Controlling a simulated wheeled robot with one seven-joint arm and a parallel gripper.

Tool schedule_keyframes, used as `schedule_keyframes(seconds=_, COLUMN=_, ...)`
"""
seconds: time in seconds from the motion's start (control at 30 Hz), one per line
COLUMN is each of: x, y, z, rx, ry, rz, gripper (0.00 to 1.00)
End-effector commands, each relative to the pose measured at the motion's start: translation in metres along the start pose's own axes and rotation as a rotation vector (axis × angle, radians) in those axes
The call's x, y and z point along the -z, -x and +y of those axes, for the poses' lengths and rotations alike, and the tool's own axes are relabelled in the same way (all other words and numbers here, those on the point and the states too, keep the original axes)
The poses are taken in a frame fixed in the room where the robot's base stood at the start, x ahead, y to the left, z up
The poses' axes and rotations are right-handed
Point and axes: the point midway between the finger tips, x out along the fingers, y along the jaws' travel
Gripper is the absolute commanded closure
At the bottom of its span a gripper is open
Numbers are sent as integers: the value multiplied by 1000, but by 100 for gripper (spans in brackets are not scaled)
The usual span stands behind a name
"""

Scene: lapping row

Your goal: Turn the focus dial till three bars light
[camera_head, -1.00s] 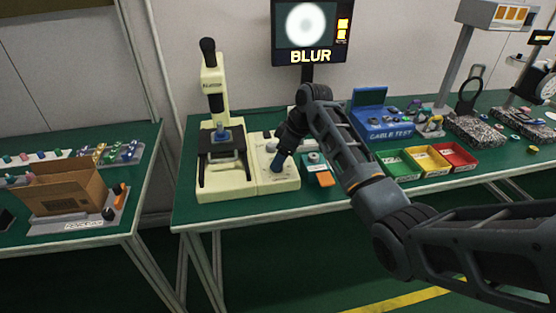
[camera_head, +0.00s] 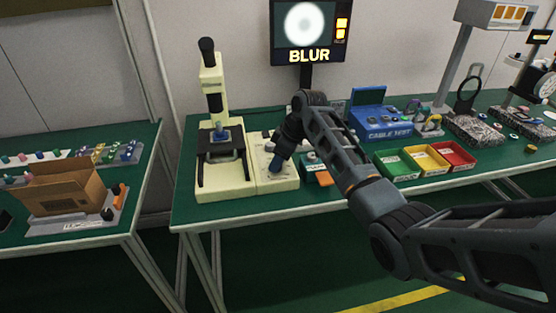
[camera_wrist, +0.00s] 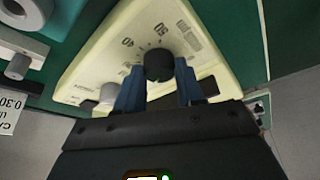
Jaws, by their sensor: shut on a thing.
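The focus dial (camera_wrist: 158,65) is a black round knob on the cream control box (camera_wrist: 110,62), with printed numbers such as 40 and 50 around it. My gripper (camera_wrist: 159,82) has its two blue fingers on either side of the dial and is shut on it. In the head view my gripper (camera_head: 276,164) reaches down to the control box (camera_head: 283,183) beside the cream microscope (camera_head: 211,75), and its fingers hide the dial. The monitor (camera_head: 309,30) above shows a blurred white disc, the word BLUR and two lit orange bars (camera_head: 341,28).
An open cardboard box (camera_head: 65,192) sits on the left table.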

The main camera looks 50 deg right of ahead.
Motion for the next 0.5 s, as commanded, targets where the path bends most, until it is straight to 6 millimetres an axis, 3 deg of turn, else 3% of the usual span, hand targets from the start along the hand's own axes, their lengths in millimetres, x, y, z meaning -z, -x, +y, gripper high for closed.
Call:
schedule_keyframes(seconds=0.27, x=2, y=2, z=-2, rx=-16, ry=-44, rz=-1, gripper=93)
schedule_keyframes(seconds=0.5, x=3, y=4, z=-4, rx=-112, ry=-278, rz=-3, gripper=93)
